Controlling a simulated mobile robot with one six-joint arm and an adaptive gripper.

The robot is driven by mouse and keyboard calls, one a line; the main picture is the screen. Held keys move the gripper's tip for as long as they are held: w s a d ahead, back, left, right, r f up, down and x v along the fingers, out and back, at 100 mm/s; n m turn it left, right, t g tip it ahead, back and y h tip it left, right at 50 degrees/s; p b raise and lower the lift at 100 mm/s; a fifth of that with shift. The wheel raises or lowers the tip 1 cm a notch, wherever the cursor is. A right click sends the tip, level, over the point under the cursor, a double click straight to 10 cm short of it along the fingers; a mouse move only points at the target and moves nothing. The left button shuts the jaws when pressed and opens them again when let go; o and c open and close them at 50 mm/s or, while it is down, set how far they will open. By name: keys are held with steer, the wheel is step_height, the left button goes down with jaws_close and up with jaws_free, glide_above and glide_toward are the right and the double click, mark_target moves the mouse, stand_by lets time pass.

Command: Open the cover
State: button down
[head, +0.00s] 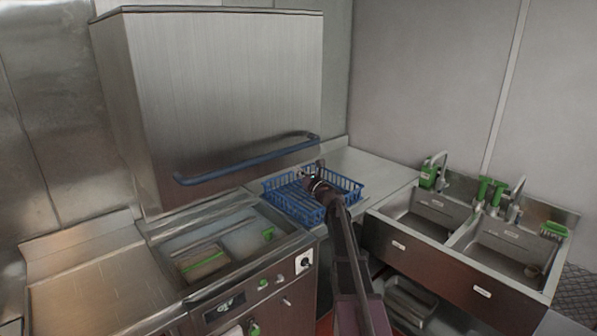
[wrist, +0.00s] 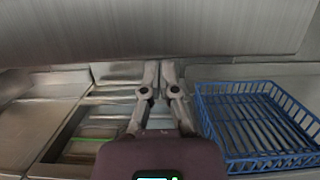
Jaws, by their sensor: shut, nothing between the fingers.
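The cover is a large brushed-steel box hood (head: 220,90) with a long blue handle bar (head: 245,162) across its lower front. It stands raised above the machine's basin (head: 215,245), and the basin's inside is visible. My gripper (head: 318,172) is shut and empty, above the blue basket, just below and right of the handle's right end. In the wrist view my fingertips (wrist: 160,68) are together, near the steel hood's lower edge (wrist: 150,35) in the picture. I cannot tell whether they touch it. The handle does not show in the wrist view.
A blue wire basket (head: 350,188) sits on the steel counter right of the basin; it also shows in the wrist view (wrist: 205,125). A double sink (head: 440,232) with taps and green bottles (head: 428,175) is at the right. A flat steel counter (head: 95,290) is at the left.

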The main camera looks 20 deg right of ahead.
steer(key=shift+f, duration=0.15)
stand_by(0.5)
steer(key=s+d+f+b, duration=0.3)
steer(key=s+f+b, duration=0.3)
steer(key=s, duration=0.3)
stand_by(0.6)
steer(key=shift+s, duration=0.1)
stand_by(0.3)
steer(key=s+a+f+n+g+y, duration=0.1)
steer(key=s+a+f+n+g, duration=0.25)
steer(key=a+n, duration=0.35)
steer(key=s+a+f+n+g+y, duration=0.1)
steer(key=s+a+f+n+g, duration=0.3)
steer(key=a, duration=0.4)
steer(key=s+a+f+n+g+y, duration=0.1)
steer(key=s+a+f+n+g, duration=0.1)
steer(key=a+f+n+g, duration=0.4)
steer(key=s+a+f+n+g+h, duration=0.3)
steer(key=s+n, duration=0.4)
steer(key=s, duration=0.3)
steer(key=s+a+f+n+g+h, duration=0.3)
steer(key=s+f+n+h, duration=0.3)
steer(key=s+n, duration=0.2)
steer(key=shift+s+f, duration=0.35)
steer(key=shift+s, duration=0.6)
